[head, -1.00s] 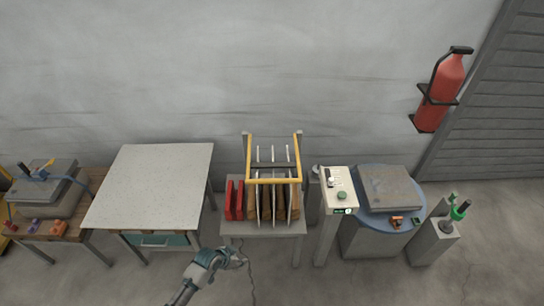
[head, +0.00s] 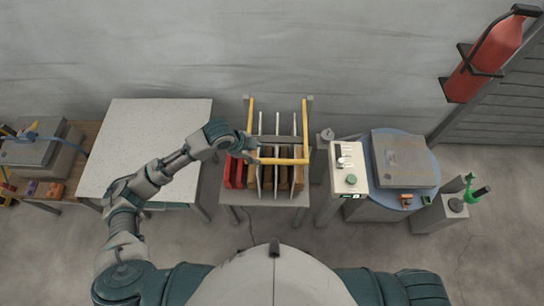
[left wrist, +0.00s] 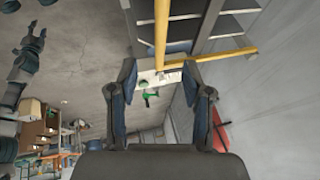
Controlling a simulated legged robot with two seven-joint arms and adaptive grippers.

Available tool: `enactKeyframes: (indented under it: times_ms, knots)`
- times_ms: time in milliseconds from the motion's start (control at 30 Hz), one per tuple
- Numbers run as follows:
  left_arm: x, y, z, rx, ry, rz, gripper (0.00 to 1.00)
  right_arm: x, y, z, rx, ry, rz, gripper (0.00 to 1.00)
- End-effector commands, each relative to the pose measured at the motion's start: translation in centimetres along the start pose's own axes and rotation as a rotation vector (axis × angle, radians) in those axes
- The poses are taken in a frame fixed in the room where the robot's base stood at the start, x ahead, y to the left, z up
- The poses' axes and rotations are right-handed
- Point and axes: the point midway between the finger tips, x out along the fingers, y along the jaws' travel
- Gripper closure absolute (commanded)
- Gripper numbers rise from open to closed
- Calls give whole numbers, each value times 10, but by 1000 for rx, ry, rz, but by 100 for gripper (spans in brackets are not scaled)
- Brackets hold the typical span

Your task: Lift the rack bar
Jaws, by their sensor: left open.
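The rack bar (head: 285,161) is a yellow U-shaped frame whose crossbar runs over the front of a rack of upright plates on a small grey table. Its two side arms run back to grey posts. My left gripper (head: 252,149) is at the left front corner of the bar. In the left wrist view my open left gripper (left wrist: 160,72) has the yellow bar (left wrist: 162,32) showing between its fingertips, with the crossbar running off to the right. I cannot tell whether the fingers touch it. My right gripper is not in view.
Red and brown blocks (head: 232,172) sit between the plates under the bar. A pale table (head: 140,140) stands left. A control post (head: 351,181) and a round blue-topped stand (head: 428,165) stand right. The wall (head: 220,50) is behind.

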Motion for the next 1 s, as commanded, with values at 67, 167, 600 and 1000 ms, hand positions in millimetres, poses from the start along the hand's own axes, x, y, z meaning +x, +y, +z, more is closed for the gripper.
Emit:
enactKeyframes:
  times_ms: [67,167,600,1000]
  knots:
    - [21,0,0,-2,1,4,51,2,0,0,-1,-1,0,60]
    - [46,-1,0,-4,1,4,51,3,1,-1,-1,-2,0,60]
    - [130,-2,0,-3,1,0,51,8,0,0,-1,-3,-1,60]
    - [141,-2,0,-2,1,-2,51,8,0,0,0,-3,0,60]
